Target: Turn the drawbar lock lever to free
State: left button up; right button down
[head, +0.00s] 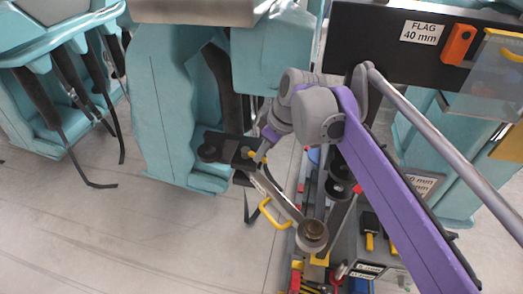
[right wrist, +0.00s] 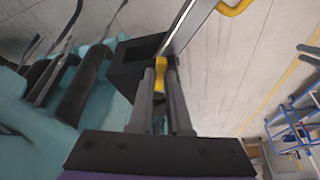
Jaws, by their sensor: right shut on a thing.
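The drawbar (head: 279,196) is a grey bar that runs from a dark mount (head: 212,147) on the teal car down to a ring end (head: 312,235). The lock lever is yellow, and a small part of it (head: 251,154) shows beside my right gripper (head: 260,156) at the mount. In the right wrist view the yellow lever (right wrist: 183,76) stands between the two grey fingers of my right gripper (right wrist: 172,72), which is shut on it. The fingers hide part of the lever. My left gripper is not in view.
A yellow loop handle (head: 273,216) is on the drawbar. Teal seats with dark restraints (head: 62,85) stand at the left. A black panel labelled FLAG 40 mm (head: 390,40) is at the upper right. Tools and bins crowd the lower right. The floor (head: 130,225) at the lower left is clear.

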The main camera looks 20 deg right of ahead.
dwell(0.3)
jog(key=c, duration=0.9)
grip_release()
jog(key=shift+o, duration=0.2)
jog(key=v, duration=1.1)
jog(key=shift+p, duration=0.4)
